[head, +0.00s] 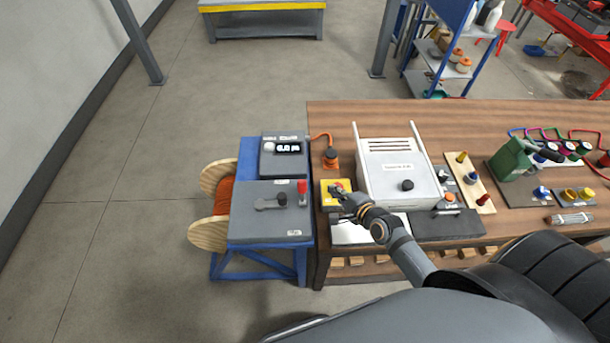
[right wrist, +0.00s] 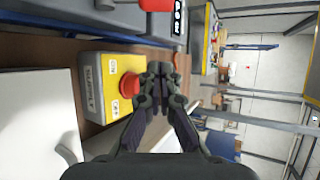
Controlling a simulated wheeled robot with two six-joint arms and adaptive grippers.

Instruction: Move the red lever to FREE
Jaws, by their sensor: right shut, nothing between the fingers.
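The red lever (head: 302,187) stands on the right side of a grey control box (head: 262,222) on a blue stand. Its red end also shows at the top edge of the right wrist view (right wrist: 156,4). The FREE label is too small to read. My right gripper (head: 342,194) is shut and empty, to the right of the lever and apart from it. In the right wrist view its fingertips (right wrist: 160,76) are close beside a red mushroom button (right wrist: 130,84) on a yellow box (right wrist: 103,88); I cannot tell whether they touch. My left gripper is out of view.
A dark handle (head: 270,203) lies on the grey box, left of the lever. A cable reel (head: 208,233) is at the left. A white-grey case (head: 396,165) stands right of my gripper on the wooden bench (head: 340,113).

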